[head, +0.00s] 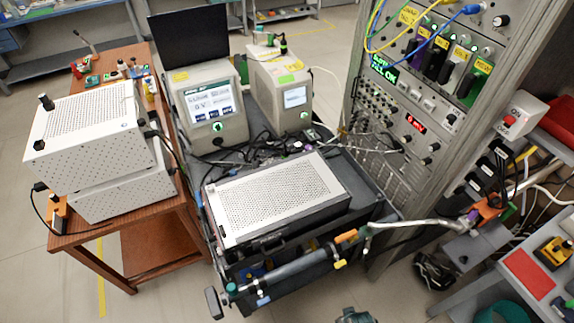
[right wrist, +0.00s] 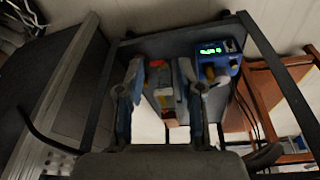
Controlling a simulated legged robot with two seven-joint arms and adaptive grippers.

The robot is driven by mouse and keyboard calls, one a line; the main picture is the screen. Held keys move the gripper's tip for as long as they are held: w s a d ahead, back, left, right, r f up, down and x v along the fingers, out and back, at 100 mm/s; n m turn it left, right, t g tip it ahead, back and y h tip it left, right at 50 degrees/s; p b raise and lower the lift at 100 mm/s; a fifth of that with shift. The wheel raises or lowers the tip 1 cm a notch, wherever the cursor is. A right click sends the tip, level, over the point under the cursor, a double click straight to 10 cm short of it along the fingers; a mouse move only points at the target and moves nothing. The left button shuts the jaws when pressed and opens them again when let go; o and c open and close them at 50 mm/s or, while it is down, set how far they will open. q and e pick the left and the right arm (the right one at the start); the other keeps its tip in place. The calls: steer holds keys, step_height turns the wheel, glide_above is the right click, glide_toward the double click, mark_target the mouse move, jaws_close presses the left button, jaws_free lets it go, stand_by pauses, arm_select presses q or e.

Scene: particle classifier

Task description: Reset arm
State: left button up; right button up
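My right gripper (right wrist: 160,75) shows in the right wrist view with its two fingers apart. It appears open, with nothing clearly held between them. A red and grey object (right wrist: 165,95) shows in the gap, beyond the fingers. A blue box with a green display (right wrist: 216,58) is just right of the fingers. My left gripper is not seen.
A dark cart (head: 365,190) carries a perforated white box (head: 278,198) and two instruments. A metal pipe assembly (head: 300,262) runs along its front. A wooden table (head: 150,215) stands left, an equipment rack (head: 425,110) right. Floor is clear at lower left.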

steer(key=s+f+g, duration=0.1)
steer(key=s+f, duration=0.2)
steer(key=f, duration=0.6)
steer(key=s+f, duration=0.4)
steer(key=f, duration=0.5)
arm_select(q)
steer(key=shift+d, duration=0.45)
arm_select(e)
steer(key=s+d+f, duration=0.3)
steer(key=s+f, duration=0.8)
steer(key=s, duration=0.3)
steer(key=shift+g, duration=0.4)
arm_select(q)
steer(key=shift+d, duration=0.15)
arm_select(e)
steer(key=shift+d, duration=0.15)
